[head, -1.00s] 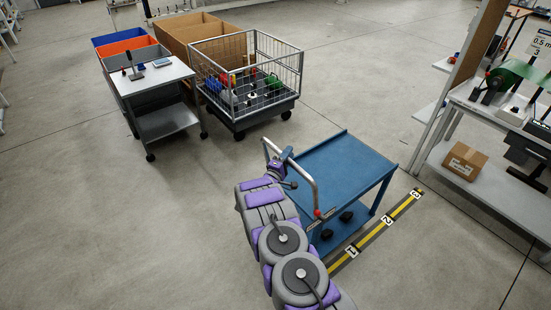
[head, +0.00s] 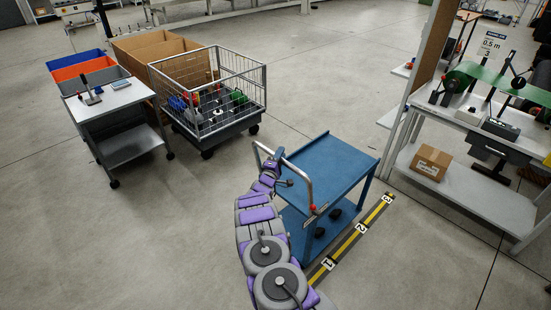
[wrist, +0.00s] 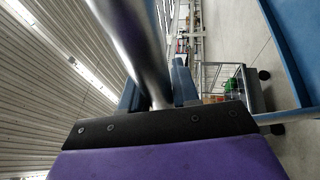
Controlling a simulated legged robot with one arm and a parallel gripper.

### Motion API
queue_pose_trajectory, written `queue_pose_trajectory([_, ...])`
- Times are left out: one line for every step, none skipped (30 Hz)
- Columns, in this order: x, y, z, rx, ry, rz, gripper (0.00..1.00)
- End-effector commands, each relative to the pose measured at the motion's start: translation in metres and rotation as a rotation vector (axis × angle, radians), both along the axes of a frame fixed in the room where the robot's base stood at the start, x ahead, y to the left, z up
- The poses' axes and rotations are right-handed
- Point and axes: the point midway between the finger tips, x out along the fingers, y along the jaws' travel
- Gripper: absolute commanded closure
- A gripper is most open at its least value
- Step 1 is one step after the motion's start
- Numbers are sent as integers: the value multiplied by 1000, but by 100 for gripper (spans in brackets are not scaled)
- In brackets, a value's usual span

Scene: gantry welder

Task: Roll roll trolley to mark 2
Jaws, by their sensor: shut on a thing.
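The blue roll trolley (head: 335,160) stands on the floor right of centre in the head view, with a bent metal push handle (head: 305,178) on its left side. Dark items lie on its lower shelf. My gripper (head: 277,163) is at the handle's far left part. In the wrist view the metal handle bar (wrist: 135,45) runs down between the blue jaws of my gripper (wrist: 158,98), which are shut on it. A yellow and black floor strip with marks 1, 2 (head: 360,228) and 3 runs along the trolley's right side. The trolley's wheels are mostly hidden.
A wire cage cart (head: 210,100) stands behind the trolley to the left, beside a grey side table (head: 115,110) and open boxes. A workbench (head: 470,185) with a cardboard box (head: 431,162) on its shelf stands at the right. The floor in front is clear.

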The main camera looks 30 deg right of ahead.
Motion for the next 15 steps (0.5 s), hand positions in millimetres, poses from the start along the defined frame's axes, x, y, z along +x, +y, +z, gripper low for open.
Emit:
queue_pose_trajectory([1,-2,-2,4,3,5,100])
queue_pose_trajectory([2,-3,-2,5,3,5,100])
queue_pose_trajectory([2,-3,-2,6,3,5,100])
queue_pose_trajectory([2,-3,-2,6,3,5,100])
queue_pose_trajectory([2,-3,-2,5,3,5,100])
queue_pose_trajectory([1,-2,-2,4,3,4,100])
queue_pose_trajectory([1,-1,-2,3,3,4,100])
queue_pose_trajectory([1,1,-2,2,4,3,100])
queue_pose_trajectory([0,2,-2,1,4,2,100])
queue_pose_trajectory([0,3,-2,0,5,2,100])
queue_pose_trajectory([0,3,-2,0,5,2,100])
queue_pose_trajectory([-1,4,-2,-1,6,2,66])
queue_pose_trajectory([-1,5,-2,-3,6,2,63])
queue_pose_trajectory([-1,6,-1,-3,6,2,60])
queue_pose_trajectory([-1,6,-1,-4,5,2,56])
